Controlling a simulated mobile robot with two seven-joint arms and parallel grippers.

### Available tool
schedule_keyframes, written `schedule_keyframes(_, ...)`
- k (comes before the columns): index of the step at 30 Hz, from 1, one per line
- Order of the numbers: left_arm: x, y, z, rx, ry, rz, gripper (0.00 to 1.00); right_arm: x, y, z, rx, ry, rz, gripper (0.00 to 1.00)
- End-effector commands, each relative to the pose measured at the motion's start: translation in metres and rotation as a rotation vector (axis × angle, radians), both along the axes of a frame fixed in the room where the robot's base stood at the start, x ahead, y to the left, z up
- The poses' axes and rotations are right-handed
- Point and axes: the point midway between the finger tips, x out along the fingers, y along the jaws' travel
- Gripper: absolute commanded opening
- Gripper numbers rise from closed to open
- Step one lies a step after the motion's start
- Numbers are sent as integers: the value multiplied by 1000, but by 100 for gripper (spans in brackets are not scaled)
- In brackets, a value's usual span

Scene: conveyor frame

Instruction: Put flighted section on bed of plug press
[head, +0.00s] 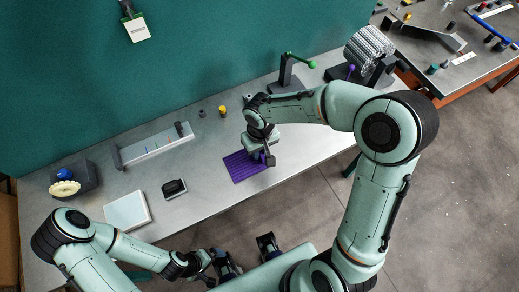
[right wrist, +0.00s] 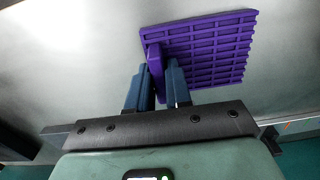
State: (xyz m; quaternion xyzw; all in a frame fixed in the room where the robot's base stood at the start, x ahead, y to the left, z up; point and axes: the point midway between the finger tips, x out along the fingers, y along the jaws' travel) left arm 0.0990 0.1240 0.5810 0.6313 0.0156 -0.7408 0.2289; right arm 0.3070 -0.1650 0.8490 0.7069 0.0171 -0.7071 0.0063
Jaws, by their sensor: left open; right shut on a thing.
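The flighted section is a purple ribbed mat piece (head: 240,168) at the middle of the bench; it also shows in the right wrist view (right wrist: 215,48). My right gripper (head: 266,157) is shut on its upright purple tab, which stands between the blue fingers (right wrist: 160,78). I cannot tell whether the section touches the bench or hangs just above it. A stand with a green lever (head: 290,72) and a dark one with a purple knob (head: 345,72) stand at the back right; which is the plug press is unclear. My left gripper (head: 206,268) is open and empty near the bench's front edge.
A grey ribbed roller (head: 368,48) is at the back right.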

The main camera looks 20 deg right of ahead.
Motion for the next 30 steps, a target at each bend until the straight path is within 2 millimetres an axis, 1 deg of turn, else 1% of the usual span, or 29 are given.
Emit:
schedule_keyframes(6,-1,0,-3,0,1,0,99,0,0,-3,0,0,1,0)
schedule_keyframes(7,-1,0,-4,1,2,0,99,0,0,-3,0,0,1,22)
schedule_keyframes(8,-1,0,-3,0,1,0,99,0,0,-2,0,0,1,32)
schedule_keyframes(9,-1,0,-3,0,1,0,99,0,0,-2,0,0,1,45)
schedule_keyframes(17,-1,0,-2,0,1,0,99,0,0,-2,0,0,1,45)
schedule_keyframes(20,0,0,1,0,0,0,99,0,0,2,0,-1,1,45)
schedule_keyframes(23,1,0,2,0,-1,0,99,1,0,13,-1,-4,1,45)
schedule_keyframes(26,2,0,5,0,-2,0,99,1,0,32,0,-7,1,45)
schedule_keyframes(30,4,0,10,0,-4,0,99,1,-1,64,0,-6,1,45)
